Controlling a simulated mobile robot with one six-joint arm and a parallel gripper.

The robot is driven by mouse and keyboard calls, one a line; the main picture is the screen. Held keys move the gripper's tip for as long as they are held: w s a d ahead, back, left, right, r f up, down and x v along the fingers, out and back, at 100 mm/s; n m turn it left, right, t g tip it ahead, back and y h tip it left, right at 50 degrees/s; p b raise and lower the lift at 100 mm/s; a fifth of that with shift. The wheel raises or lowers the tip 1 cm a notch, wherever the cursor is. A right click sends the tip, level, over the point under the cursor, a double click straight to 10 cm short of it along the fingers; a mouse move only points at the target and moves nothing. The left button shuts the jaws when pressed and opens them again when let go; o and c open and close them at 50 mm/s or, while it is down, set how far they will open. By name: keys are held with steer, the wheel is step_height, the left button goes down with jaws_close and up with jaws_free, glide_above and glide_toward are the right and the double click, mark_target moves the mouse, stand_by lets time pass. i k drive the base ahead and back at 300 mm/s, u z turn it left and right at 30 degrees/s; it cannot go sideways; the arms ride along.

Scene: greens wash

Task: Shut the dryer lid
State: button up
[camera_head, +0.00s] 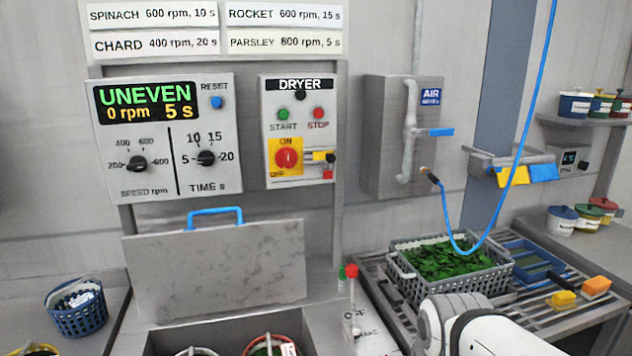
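The dryer lid (215,272) is a grey, scuffed panel with a blue handle (215,215) along its top edge. It stands up, open, at the back of the dryer opening (165,342). Inside the opening, the tops of round baskets show, one with a red rim (270,342); the picture's bottom edge cuts them off. A white link of my arm shows at the bottom right, to the right of the dryer. My gripper is out of the picture.
The control panel (225,113) above the lid reads "UNEVEN, 0 rpm, 5 s". The dryer switch box (297,110) is beside it. A red-topped lever (351,290) stands right of the opening. A grey crate of greens (410,288) sits on the slatted rack, with a blue hose above.

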mark_target(191, 271)
steer(key=u, duration=0.05)
steer(key=k, duration=1.65)
steer(key=u, duration=0.5)
steer(key=i, duration=1.8)
steer(key=u, duration=0.05)
